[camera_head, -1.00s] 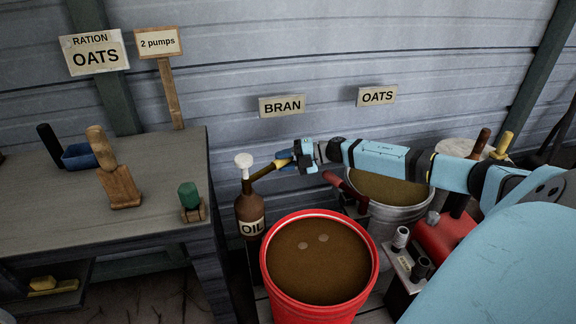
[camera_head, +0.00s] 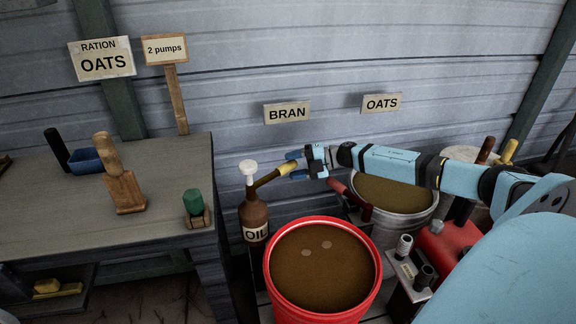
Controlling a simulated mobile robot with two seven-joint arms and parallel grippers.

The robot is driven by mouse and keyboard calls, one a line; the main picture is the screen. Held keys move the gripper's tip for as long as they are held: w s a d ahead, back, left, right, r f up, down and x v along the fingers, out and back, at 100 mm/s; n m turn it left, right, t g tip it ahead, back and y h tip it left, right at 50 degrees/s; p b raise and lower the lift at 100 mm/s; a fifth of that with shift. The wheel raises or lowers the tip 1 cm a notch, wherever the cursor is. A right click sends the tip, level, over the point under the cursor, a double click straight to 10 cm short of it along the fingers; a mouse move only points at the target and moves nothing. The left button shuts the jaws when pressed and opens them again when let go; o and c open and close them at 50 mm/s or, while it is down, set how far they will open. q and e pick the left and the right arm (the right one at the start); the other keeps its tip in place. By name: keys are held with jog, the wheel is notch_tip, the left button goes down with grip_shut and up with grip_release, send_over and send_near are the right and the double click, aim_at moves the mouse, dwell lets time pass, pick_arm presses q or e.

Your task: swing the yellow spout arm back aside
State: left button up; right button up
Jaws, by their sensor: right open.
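The brown oil bottle (camera_head: 253,212) with a white pump top and an OIL label stands left of the red bucket (camera_head: 322,270). Its spout arm (camera_head: 267,178) reaches up and right from the bottle neck, brownish with a yellow end, behind the rim of the red bucket. My right gripper (camera_head: 289,167) comes in from the right; its blue fingers are open on either side of the yellow end. I cannot tell if they touch it. My left gripper is not in view.
A grey bucket (camera_head: 402,226) of feed stands under my right arm. Nearby are a red tool (camera_head: 350,193) and a red box (camera_head: 447,241). The table (camera_head: 60,215) at left holds a brush, a green-topped block and a blue tray. BRAN and OATS signs hang on the wall.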

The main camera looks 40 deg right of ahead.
jog(key=p+v, duration=0.3)
jog(key=v, duration=0.8)
jog(key=shift+s+d+r, duration=0.15)
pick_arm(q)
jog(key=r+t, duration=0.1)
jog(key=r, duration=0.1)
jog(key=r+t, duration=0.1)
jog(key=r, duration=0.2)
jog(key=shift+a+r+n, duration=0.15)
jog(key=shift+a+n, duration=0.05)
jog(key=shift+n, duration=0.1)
pick_arm(e)
jog(key=shift+d, duration=0.1)
